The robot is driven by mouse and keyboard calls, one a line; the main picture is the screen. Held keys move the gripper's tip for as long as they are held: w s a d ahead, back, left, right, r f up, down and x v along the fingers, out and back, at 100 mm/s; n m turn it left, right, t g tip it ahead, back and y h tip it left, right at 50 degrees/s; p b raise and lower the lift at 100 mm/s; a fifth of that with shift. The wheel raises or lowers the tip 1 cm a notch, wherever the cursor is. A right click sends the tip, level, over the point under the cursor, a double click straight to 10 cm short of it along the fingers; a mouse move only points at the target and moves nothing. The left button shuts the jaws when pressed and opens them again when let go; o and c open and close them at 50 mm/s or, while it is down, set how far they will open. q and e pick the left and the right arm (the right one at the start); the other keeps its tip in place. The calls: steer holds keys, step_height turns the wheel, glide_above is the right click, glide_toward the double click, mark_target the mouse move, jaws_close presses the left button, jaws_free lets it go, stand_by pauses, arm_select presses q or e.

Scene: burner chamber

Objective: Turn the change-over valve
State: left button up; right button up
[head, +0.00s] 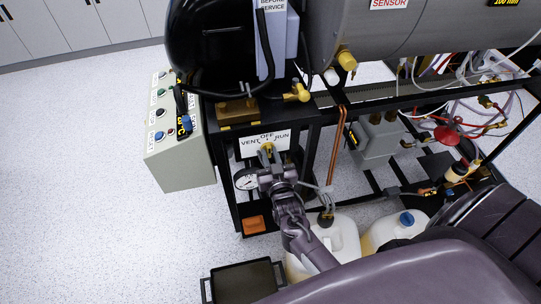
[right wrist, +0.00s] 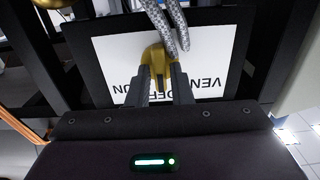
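The change-over valve (head: 267,147) has a yellow handle in the middle of a white sign (head: 250,146) marked VENT, OFF and RUN. OFF is above the handle, VENT left and RUN right. My right gripper (head: 268,160) is at the handle and hides its lower part in the head view. In the right wrist view the sign (right wrist: 112,50) appears upside down. There the yellow handle (right wrist: 155,58) reaches between the two dark fingers of my right gripper (right wrist: 161,80). The fingers stand apart on both sides of it; firm contact is not clear. My left gripper is not in view.
A button box (head: 180,150) stands to the left. White jugs (head: 337,240) and a black tray (head: 242,282) are below. Braided hoses (right wrist: 165,25) pass close to the handle.

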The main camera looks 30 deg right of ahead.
steer(key=shift+o, duration=1.3)
steer(key=v, duration=0.7)
steer(key=shift+s, duration=0.35)
steer(key=shift+a, duration=0.15)
steer(key=s+a+f+n+g+y, duration=0.2)
steer(key=s+f+g, duration=0.3)
steer(key=f, duration=0.7)
steer(key=s+a+f+n+g+y, duration=0.1)
steer(key=s+a+f+g+y, duration=0.15)
steer(key=s+f, duration=0.7)
steer(key=s+d+f+n+g, duration=0.2)
steer(key=s+f+g, duration=0.7)
steer(key=s+f, duration=0.9)
steer(key=s+d, duration=0.1)
steer(key=s, duration=0.3)
